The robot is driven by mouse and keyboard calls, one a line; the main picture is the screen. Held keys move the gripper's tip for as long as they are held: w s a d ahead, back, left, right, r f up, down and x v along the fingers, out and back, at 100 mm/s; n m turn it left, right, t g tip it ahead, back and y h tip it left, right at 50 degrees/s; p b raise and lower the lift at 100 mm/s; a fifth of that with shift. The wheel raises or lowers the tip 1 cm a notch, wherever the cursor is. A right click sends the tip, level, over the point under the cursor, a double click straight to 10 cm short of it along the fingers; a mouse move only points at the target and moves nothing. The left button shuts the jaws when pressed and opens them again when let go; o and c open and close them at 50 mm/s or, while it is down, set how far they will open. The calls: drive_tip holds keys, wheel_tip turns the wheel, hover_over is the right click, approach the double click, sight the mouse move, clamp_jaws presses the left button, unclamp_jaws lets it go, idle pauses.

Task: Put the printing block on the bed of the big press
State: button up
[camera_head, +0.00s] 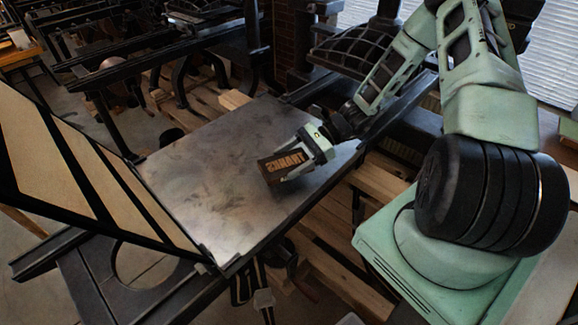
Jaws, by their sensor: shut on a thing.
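The printing block (285,167) is a small dark brown block with pale raised mirrored letters on its face. My gripper (299,163) is shut on the block, with a finger along its side. The block is over the big press's bed (212,190), a flat grey metal plate, toward its right edge. The lettered face shows toward the camera. I cannot tell whether the block touches the bed or is a little above it.
A hinged frame with tan panels (88,172) stands tilted up at the bed's left end. A dark rail runs along the bed's near right edge. Wooden pallets (335,235) lie below. Other dark presses (150,50) stand behind. Most of the bed is bare.

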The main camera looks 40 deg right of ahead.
sight(291, 170)
drive_tip(key=shift+f+p, duration=0.4)
drive_tip(key=shift+f, duration=1.35)
drive_tip(key=shift+f, duration=0.15)
drive_tip(key=o, duration=1.2)
